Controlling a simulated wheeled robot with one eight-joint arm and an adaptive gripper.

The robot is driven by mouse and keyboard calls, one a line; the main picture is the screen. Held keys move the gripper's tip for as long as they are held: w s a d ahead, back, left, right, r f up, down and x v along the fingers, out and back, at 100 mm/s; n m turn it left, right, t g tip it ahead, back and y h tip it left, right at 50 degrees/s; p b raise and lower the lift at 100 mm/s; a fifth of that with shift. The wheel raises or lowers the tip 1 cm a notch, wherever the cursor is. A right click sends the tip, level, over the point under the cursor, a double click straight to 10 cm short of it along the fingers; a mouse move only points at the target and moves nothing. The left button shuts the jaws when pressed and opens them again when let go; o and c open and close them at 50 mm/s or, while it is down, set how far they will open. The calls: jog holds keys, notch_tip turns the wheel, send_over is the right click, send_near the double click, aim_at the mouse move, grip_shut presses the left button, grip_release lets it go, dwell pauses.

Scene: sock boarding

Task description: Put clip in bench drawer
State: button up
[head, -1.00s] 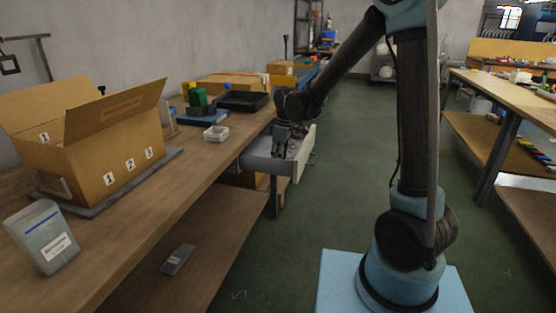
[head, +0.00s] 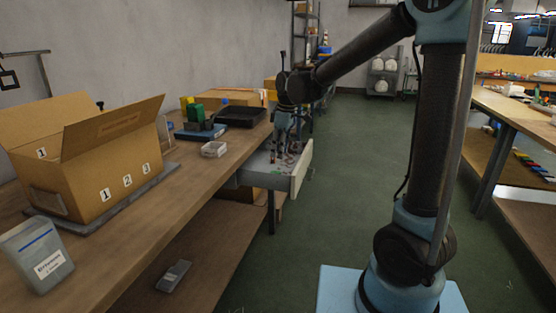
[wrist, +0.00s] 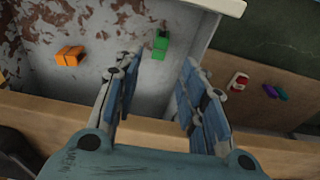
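The bench drawer (head: 299,174) is pulled open at the far end of the left bench. The wrist view looks down into its worn grey inside (wrist: 185,82). A small green item (wrist: 159,48) with a dark part lies in it, beyond my fingertips; it may be the clip, but I cannot be sure. An orange item (wrist: 70,56) lies further left in the drawer. My gripper (head: 284,155) hangs over the drawer. In the wrist view my gripper (wrist: 162,68) has its two fingers spread apart with nothing held between them.
Below the drawer, a shelf (wrist: 275,110) holds a red-and-white item (wrist: 238,81) and purple items. The green floor to the right is clear.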

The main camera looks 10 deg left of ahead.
jog(key=s+d+r+m+t, duration=0.1)
jog(key=s+d+m, duration=0.25)
jog(key=d, duration=0.75)
jog(key=s+d+r+m, duration=0.1)
jog(key=s+d+m, duration=0.25)
jog(key=d, duration=0.85)
jog(key=s+d+f+m+h, duration=0.1)
jog(key=s+d+f+m, duration=0.4)
jog(key=s+d, duration=0.2)
jog(key=s+d+f+m+t, duration=0.1)
jog(key=s+d+f+m, duration=0.3)
jog(key=s+d, duration=0.4)
jog(key=shift+s+d+f+m+h, duration=0.3)
jog(key=shift+d+f+m+h, duration=0.15)
jog(key=shift+f, duration=0.25)
jog(key=shift+w+f, duration=0.2)
jog(key=shift+w, duration=0.25)
